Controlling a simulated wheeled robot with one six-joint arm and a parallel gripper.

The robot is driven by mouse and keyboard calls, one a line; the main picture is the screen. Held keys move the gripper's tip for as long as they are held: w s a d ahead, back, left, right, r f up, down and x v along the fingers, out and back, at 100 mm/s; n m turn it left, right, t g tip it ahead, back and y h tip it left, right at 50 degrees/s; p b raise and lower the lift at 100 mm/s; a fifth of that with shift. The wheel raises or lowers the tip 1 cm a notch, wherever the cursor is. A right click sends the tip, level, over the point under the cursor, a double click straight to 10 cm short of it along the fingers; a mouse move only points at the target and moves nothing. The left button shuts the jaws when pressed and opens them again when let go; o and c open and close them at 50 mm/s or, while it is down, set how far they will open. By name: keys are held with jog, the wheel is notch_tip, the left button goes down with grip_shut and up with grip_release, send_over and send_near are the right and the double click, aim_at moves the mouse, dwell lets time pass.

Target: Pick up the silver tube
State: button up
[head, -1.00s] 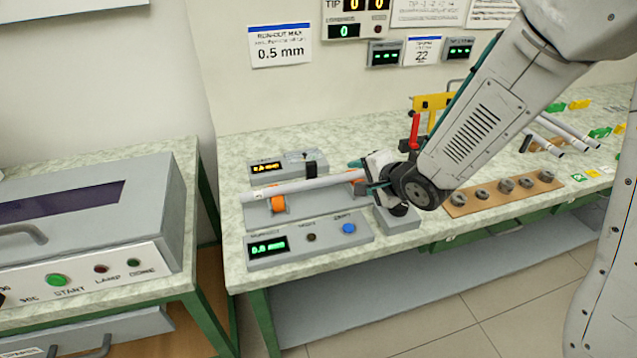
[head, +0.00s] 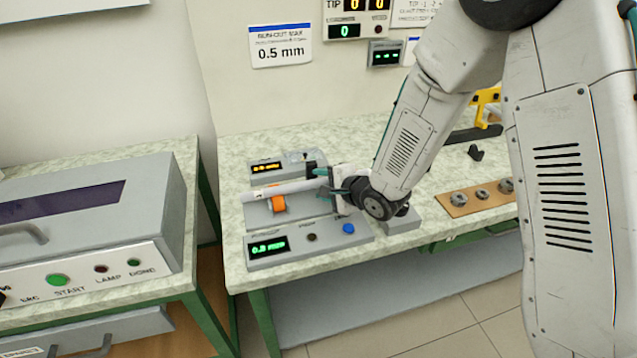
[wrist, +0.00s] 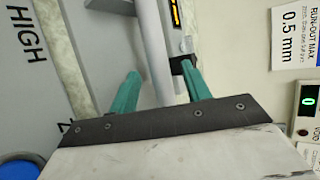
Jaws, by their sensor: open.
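The silver tube (head: 285,188) lies level across the run-out fixture on the bench, resting on orange rollers (head: 278,202). Its left end sticks out past the rollers, and its right end is hidden at my gripper. My gripper (head: 321,183) is at the right part of the tube. In the wrist view the tube (wrist: 158,60) runs between my two green fingers (wrist: 160,85). The fingers are apart, with a visible gap on the left side of the tube; the right finger is nearer to it.
The fixture's base carries a green display (head: 268,247) and a blue button (head: 348,229). A black block (head: 310,168) stands just behind the tube. A wooden board with rings (head: 480,196) lies to the right. A grey machine (head: 90,225) stands on the left bench.

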grip_shut()
jog(key=shift+r, duration=0.1)
